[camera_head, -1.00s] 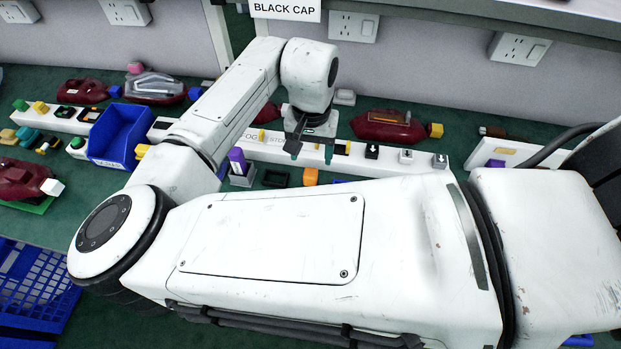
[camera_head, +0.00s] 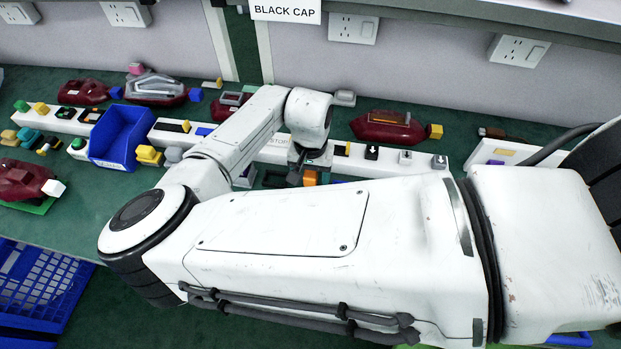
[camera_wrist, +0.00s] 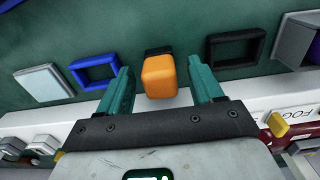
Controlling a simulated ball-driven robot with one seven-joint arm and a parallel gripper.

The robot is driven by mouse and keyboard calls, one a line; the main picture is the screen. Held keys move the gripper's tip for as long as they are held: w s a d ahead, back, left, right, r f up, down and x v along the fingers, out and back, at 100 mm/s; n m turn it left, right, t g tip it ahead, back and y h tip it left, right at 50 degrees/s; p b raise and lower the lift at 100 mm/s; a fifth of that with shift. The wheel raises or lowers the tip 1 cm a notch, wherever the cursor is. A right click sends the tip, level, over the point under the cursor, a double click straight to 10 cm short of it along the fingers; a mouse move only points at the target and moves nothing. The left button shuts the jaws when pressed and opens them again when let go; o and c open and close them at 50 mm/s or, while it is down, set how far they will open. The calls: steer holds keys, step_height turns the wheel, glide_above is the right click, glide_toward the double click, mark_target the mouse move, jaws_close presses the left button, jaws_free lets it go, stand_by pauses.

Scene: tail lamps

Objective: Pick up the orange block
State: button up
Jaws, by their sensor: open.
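The orange block (camera_wrist: 160,76) stands in the middle of the wrist view, with a dark part at its far end. In the head view the orange block (camera_head: 310,178) shows just below my gripper, partly hidden by my arm. My gripper (camera_wrist: 164,82) is open, with one teal finger on each side of the block and a gap on both sides. In the head view my gripper (camera_head: 300,172) points down beside the block, and its fingers are hard to make out.
In the wrist view a blue frame (camera_wrist: 95,72) lies left of the block and a black frame (camera_wrist: 236,47) right. A white rail (camera_head: 400,164) with switches runs behind. A blue bin (camera_head: 121,137) stands at the left. Red tail lamps (camera_head: 388,127) lie around.

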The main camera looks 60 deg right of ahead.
steer(key=shift+c, duration=0.4)
steer(key=c, duration=1)
steer(key=shift+r, duration=0.1)
steer(key=shift+r, duration=0.55)
steer(key=s+a+r, duration=0.3)
steer(key=r, duration=0.1)
steer(key=s+a+r, duration=0.3)
steer(key=r, duration=0.1)
steer(key=s+a+r+b, duration=0.1)
steer(key=s+a+r, duration=0.2)
steer(key=a, duration=0.1)
steer(key=shift+s+r, duration=0.4)
steer(key=o, duration=0.5)
steer(key=c, duration=0.5)
